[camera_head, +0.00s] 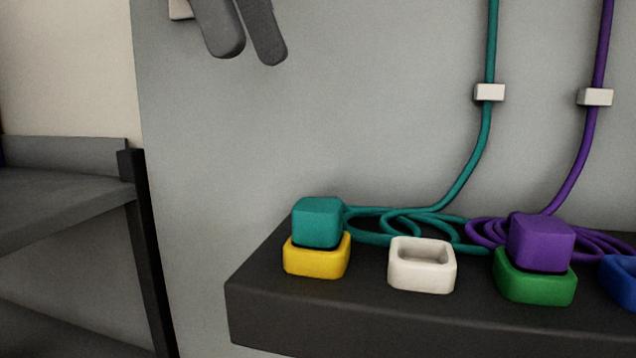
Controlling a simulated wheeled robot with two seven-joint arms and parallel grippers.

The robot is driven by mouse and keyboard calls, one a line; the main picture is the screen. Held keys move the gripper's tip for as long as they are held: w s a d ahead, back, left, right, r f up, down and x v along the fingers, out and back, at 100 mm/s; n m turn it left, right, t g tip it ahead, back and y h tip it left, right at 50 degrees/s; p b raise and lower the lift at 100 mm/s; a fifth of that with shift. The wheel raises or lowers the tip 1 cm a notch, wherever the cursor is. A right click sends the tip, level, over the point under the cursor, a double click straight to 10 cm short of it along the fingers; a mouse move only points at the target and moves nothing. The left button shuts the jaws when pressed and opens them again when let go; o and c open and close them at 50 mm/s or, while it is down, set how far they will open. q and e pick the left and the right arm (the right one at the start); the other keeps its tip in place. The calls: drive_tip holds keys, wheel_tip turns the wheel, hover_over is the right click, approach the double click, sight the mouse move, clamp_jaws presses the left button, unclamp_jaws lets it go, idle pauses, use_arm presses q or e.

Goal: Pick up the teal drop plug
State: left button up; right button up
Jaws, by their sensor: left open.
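The teal drop plug (317,222) is a rounded cube seated in a yellow socket (317,260) at the left end of a dark shelf. Its teal cord (489,45) lies coiled behind it and runs up the wall. My left gripper (247,58) shows at the top left, high above and to the left of the plug. Its two grey fingers are apart with nothing between them. My right gripper is not in view.
A purple plug (541,241) sits in a green socket (535,286). An empty white socket (421,276) stands between the two plugs. A blue socket (622,273) is cut off at the right edge. White clips (489,92) hold the cords. A grey shelf rack (65,195) stands left.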

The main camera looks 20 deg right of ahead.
use_arm(q)
drive_tip(key=p, duration=0.2)
hover_over(317, 203)
drive_tip(key=w+a, duration=0.1)
drive_tip(key=a, duration=0.1)
wheel_tip(317, 203, down, 7)
drive_tip(key=shift+w+a+f, duration=0.15)
drive_tip(key=shift+b, duration=0.3)
drive_tip(key=shift+f, duration=0.1)
drive_tip(key=shift+p+x, duration=0.85)
drive_tip(key=shift+p, duration=0.2)
drive_tip(key=shift+w+p+x, duration=0.2)
drive_tip(key=shift+p+x, duration=0.3)
drive_tip(key=shift+x, duration=0.5)
drive_tip(key=shift+s+d+f, duration=0.25)
drive_tip(key=shift+d+f, duration=0.05)
drive_tip(key=shift+f, duration=0.3)
drive_tip(key=c, duration=1.2)
